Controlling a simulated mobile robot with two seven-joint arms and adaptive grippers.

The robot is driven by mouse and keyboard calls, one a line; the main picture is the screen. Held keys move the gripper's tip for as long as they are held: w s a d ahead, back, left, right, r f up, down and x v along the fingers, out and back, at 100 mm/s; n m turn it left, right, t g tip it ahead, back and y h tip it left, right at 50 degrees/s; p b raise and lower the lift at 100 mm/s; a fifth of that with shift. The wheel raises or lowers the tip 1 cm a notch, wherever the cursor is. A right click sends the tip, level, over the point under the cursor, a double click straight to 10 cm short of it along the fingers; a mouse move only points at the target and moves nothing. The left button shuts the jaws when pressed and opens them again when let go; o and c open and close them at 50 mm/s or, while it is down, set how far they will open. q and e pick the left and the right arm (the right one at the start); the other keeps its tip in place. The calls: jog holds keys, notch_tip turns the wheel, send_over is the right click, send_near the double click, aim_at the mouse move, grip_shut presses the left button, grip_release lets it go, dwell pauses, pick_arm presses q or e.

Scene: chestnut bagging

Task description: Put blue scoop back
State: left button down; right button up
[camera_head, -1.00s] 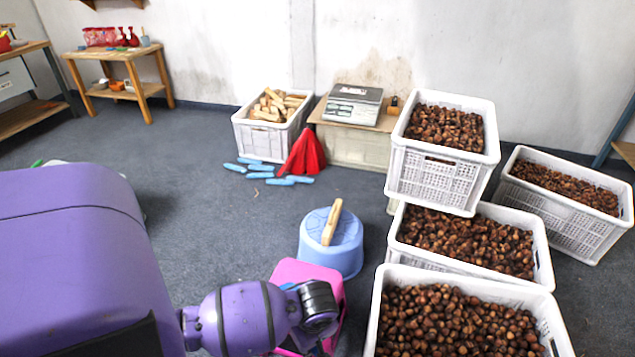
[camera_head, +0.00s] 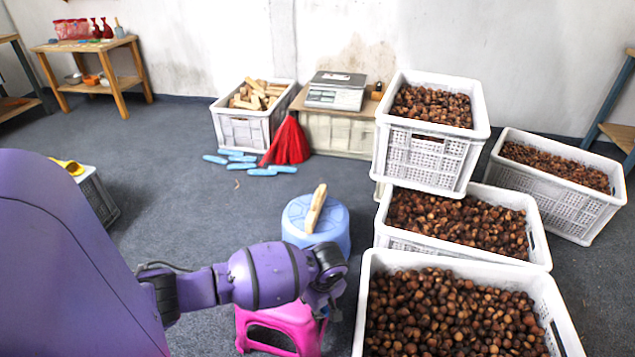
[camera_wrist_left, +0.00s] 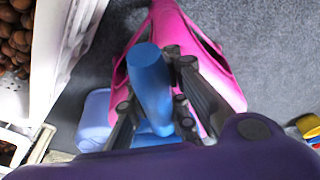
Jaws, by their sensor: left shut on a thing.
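The blue scoop (camera_wrist_left: 150,82) shows in the left wrist view as a smooth blue handle with a rounded end. My left gripper (camera_wrist_left: 155,105) is shut on this handle, one finger on each side. Part of the scoop below the handle is hidden by the fingers and my wrist. In the head view my left gripper (camera_head: 327,300) is above the right side of the pink stool (camera_head: 282,322), in front of the blue stool (camera_head: 300,236). The scoop cannot be made out there. My right gripper is not in view.
White crates of chestnuts (camera_head: 359,318) stand close to the right of my left gripper. A wooden piece (camera_head: 316,208) lies on the blue stool. A yellow object (camera_head: 68,165) sits on a crate at left. A low wooden table (camera_head: 87,44) stands back left. Floor between is open.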

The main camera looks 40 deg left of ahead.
pick_arm(q)
jog(key=f, duration=0.1)
jog(key=f+b, duration=0.1)
jog(key=f, duration=0.1)
jog(key=shift+w+f, duration=0.2)
jog(key=shift+f, duration=0.05)
jog(key=shift+f, duration=0.15)
jog(key=shift+s+f, duration=0.2)
jog(key=shift+f, duration=0.15)
jog(key=c, duration=1.9)
grip_release()
jog(key=shift+w+f, duration=0.1)
jog(key=shift+f, duration=0.2)
jog(key=shift+o, duration=0.2)
jog(key=shift+r, duration=0.1)
jog(key=shift+r, duration=0.15)
